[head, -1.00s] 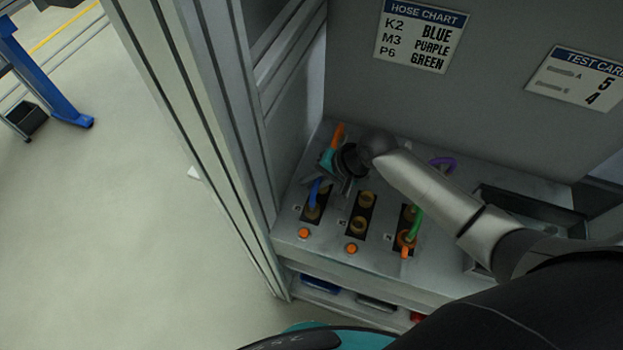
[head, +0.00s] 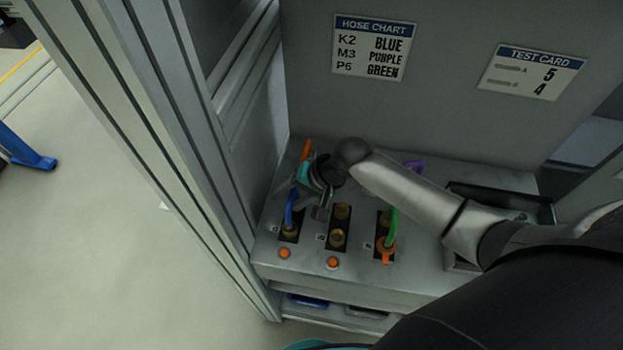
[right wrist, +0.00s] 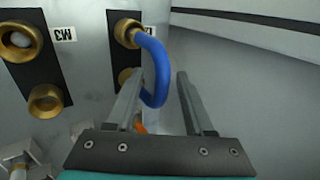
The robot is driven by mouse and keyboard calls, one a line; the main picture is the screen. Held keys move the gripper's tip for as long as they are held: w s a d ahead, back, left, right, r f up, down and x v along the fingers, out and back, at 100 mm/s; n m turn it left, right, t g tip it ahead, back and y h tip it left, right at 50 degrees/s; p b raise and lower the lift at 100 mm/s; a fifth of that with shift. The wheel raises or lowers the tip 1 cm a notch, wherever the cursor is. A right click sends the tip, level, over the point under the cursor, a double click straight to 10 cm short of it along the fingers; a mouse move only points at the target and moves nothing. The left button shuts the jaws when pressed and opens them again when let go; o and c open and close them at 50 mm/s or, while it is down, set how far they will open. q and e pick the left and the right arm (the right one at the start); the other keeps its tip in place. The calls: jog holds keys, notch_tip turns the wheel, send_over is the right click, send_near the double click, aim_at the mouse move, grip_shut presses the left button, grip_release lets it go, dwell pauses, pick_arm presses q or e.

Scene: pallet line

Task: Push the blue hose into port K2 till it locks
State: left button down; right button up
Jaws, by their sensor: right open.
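The blue hose (head: 290,208) curves up from the left-hand port plate on the panel. In the right wrist view the blue hose (right wrist: 156,66) has one end at a brass fitting (right wrist: 126,33) and bends back in a loop. The label beside that fitting is cut off, showing only part of a K. I cannot tell whether the end is seated. My right gripper (head: 311,207) is beside the hose, and its open fingers (right wrist: 160,95) stand on both sides of the loop's lower part without closing on it. My left gripper is not in view.
The middle M3 plate (head: 338,229) has two open brass fittings close by. A green hose (head: 393,224) rises from the right-hand plate, with a purple hose (head: 413,166) behind. A frame post (head: 215,150) stands left. The hose chart (head: 372,50) pairs K2 with blue.

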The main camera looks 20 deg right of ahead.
jog(key=p+v, duration=0.1)
jog(key=v, duration=1.2)
jog(key=shift+s+r, duration=0.1)
